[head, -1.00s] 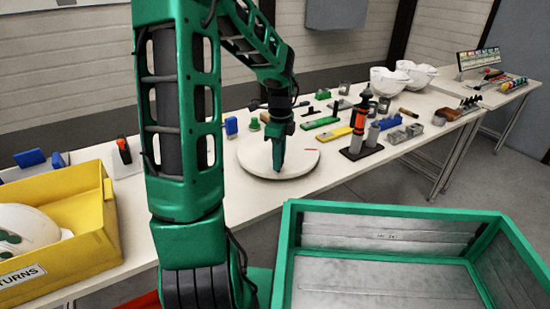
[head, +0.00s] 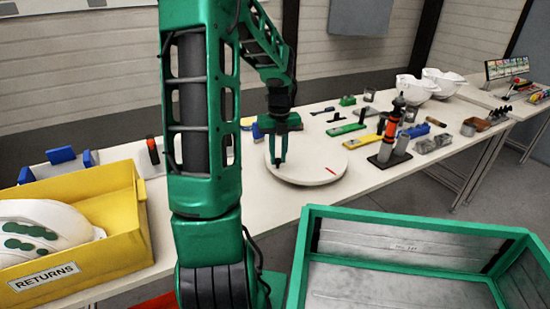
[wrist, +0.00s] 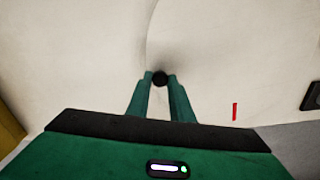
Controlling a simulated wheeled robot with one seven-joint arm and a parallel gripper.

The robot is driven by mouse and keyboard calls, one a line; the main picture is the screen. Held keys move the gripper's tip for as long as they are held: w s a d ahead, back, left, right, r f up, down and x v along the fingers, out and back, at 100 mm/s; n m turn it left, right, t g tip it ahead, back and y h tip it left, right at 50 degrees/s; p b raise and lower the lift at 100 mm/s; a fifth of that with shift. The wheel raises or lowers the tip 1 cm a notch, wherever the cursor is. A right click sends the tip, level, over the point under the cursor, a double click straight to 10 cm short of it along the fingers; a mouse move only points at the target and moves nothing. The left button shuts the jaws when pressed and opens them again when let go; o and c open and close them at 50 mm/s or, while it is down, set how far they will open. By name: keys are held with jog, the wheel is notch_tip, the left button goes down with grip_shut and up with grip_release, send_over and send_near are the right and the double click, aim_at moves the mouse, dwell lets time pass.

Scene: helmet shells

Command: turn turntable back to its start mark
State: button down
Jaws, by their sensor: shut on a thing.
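The turntable (head: 308,172) is a round pale disc on the white table. A short red mark (head: 330,169) lies on its front right part; the red mark also shows in the wrist view (wrist: 235,112), to the right of the fingers. My gripper (head: 279,162) points down over the left part of the disc. In the wrist view, my gripper's green fingers (wrist: 160,82) are closed on a small dark round knob (wrist: 160,77). The knob is hidden in the head view. I cannot make out a separate start mark on the table.
A yellow returns bin (head: 130,218) holding a white helmet shell (head: 45,232) stands at the left. A green-rimmed crate (head: 400,215) is in front. A black stand with an orange tool (head: 393,125) is close right of the disc. Several tools and white shells lie farther right.

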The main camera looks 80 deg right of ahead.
jog(key=shift+w+d+m, duration=0.7)
jog(key=shift+w+m, duration=0.1)
jog(key=shift+m, duration=0.1)
jog(key=c, duration=1.6)
grip_release()
jog(key=shift+w, duration=0.2)
jog(key=shift+d+r, duration=0.1)
jog(key=shift+r, duration=0.05)
notch_tip(320, 180, up, 10)
jog(key=shift+r, duration=0.2)
